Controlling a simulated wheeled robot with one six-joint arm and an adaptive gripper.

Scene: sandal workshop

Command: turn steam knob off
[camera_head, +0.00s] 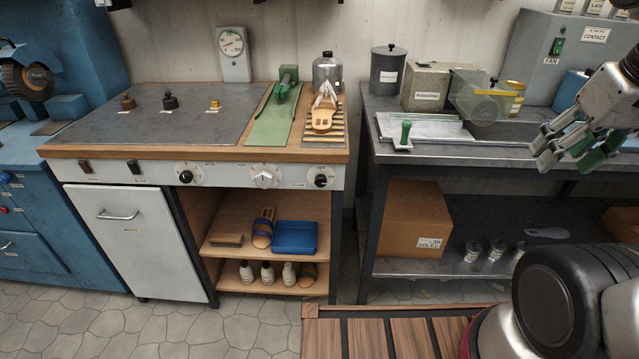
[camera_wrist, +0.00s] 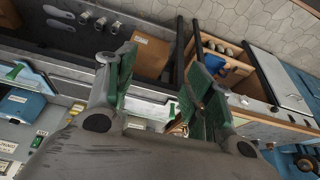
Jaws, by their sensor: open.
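The wooden-topped bench has a pale front panel (camera_head: 220,179) with three round knobs. The left knob (camera_head: 186,176) is black, the middle knob (camera_head: 263,178) is pale with a bar handle, and the right knob (camera_head: 321,181) is black. Their lettering is too small to read, so I cannot tell which is the steam knob. My gripper (camera_head: 562,158) is open and empty above the grey bench, well right of the panel. In the wrist view its green-padded fingers (camera_wrist: 160,78) are spread apart, with the panel (camera_wrist: 252,110) rotated beyond them at the right.
The grey bench (camera_head: 450,152) carries a green-handled tool (camera_head: 404,134), a dark canister (camera_head: 387,70) and boxes. A cardboard box (camera_head: 413,218) sits on its lower shelf. A slatted wooden surface (camera_head: 385,335) stands in front at the bottom. Tiled floor (camera_head: 180,325) is clear before the knob panel.

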